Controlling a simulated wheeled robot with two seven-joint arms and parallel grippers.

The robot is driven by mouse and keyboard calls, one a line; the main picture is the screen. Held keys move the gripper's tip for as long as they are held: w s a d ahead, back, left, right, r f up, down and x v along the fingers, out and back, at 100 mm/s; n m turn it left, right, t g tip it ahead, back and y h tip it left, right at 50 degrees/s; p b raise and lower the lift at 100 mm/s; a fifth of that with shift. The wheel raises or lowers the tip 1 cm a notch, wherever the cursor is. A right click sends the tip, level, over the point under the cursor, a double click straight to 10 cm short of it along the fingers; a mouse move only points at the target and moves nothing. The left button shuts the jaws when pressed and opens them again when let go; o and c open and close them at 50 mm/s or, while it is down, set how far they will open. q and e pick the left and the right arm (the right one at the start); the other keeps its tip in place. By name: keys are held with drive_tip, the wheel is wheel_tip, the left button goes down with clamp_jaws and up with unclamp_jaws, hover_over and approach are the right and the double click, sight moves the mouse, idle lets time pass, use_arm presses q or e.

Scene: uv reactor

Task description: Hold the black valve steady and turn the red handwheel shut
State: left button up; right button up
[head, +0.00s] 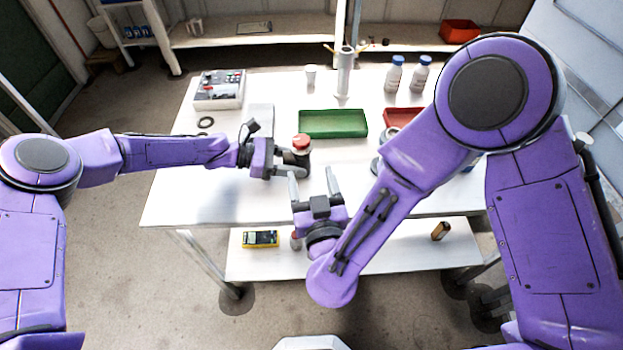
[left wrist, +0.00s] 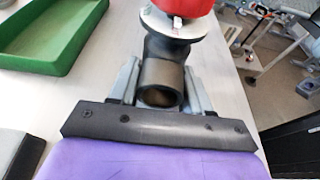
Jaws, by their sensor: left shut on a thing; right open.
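The black valve (head: 297,158) stands on the white table, with the red handwheel (head: 301,141) on its top. My left gripper (head: 295,167) is shut on the valve from the left. In the left wrist view the valve body (left wrist: 166,75) sits between the two grey fingers, its open pipe end facing the camera. The red handwheel (left wrist: 180,7) is cut off by the top edge there, above a pale disc. My right gripper (head: 311,184) is open and empty near the table's front edge, in front of the valve and apart from it.
A green tray (head: 333,135) lies just behind the valve. A control box (head: 219,90) and a black ring (head: 206,122) are at the back left. Two bottles (head: 394,75) and a grey cylinder (head: 345,72) stand at the back. The table's left front (head: 200,200) is clear.

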use_arm(q)
drive_tip(key=o, duration=0.9)
